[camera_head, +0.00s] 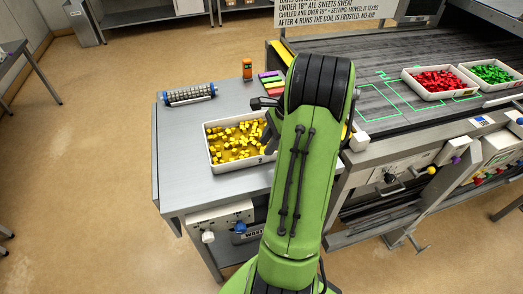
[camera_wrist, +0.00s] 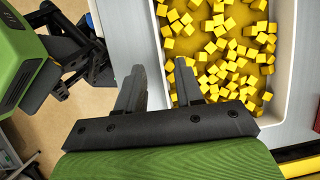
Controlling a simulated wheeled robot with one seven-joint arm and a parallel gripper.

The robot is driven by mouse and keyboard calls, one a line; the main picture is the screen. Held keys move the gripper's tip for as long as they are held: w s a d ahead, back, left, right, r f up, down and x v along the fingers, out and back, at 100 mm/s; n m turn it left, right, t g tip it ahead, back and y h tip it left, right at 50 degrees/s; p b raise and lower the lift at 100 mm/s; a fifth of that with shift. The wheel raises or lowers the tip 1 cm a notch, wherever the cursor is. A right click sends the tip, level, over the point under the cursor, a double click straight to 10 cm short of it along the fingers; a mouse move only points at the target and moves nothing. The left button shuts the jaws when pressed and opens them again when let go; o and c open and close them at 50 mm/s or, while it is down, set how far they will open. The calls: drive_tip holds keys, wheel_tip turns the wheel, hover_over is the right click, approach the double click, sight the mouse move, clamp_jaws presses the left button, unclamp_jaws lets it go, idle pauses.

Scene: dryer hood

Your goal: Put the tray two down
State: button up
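A white tray of yellow cubes (camera_head: 241,165) sits on the grey side table (camera_head: 178,160) in the head view. It also fills much of the wrist view (camera_wrist: 286,60). Two more white trays stand on the dark slatted bed at the right, one with red pieces (camera_head: 433,94) and one with green pieces (camera_head: 486,89). No tray number is readable. My gripper (camera_wrist: 158,68) is at the yellow tray's near wall; its fingers are apart, one outside the wall and one over the cubes. I cannot tell whether they touch it. My arm hides part of this in the head view.
Green outlines (camera_head: 383,118) mark the bed beside the red tray. A spiked roller (camera_head: 190,94), an orange object (camera_head: 247,68) and coloured bars (camera_head: 270,82) lie behind the yellow tray. Knobs and levers (camera_head: 431,170) line the machine's front. The table's left side is clear.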

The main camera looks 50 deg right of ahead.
drive_tip(key=p+v, duration=0.2)
drive_tip(key=v, duration=0.4)
drive_tip(key=w+a+r+n+h, duration=0.1)
drive_tip(key=w+a+r+n, duration=0.1)
drive_tip(key=a+r+n, duration=0.6)
drive_tip(key=w+a+r+n+h, duration=0.1)
drive_tip(key=w+a+n, duration=0.15)
drive_tip(key=a, duration=0.95)
drive_tip(key=s+a+n+t+h, duration=0.1)
drive_tip(key=s+a+n+t, duration=0.1)
drive_tip(key=s+a+n, duration=1)
drive_tip(key=shift+s+r+n+b, duration=0.2)
drive_tip(key=shift+r+n+b, duration=0.1)
drive_tip(key=shift+n, duration=0.85)
drive_tip(key=shift+s+d, duration=0.1)
drive_tip(key=shift+d, duration=0.05)
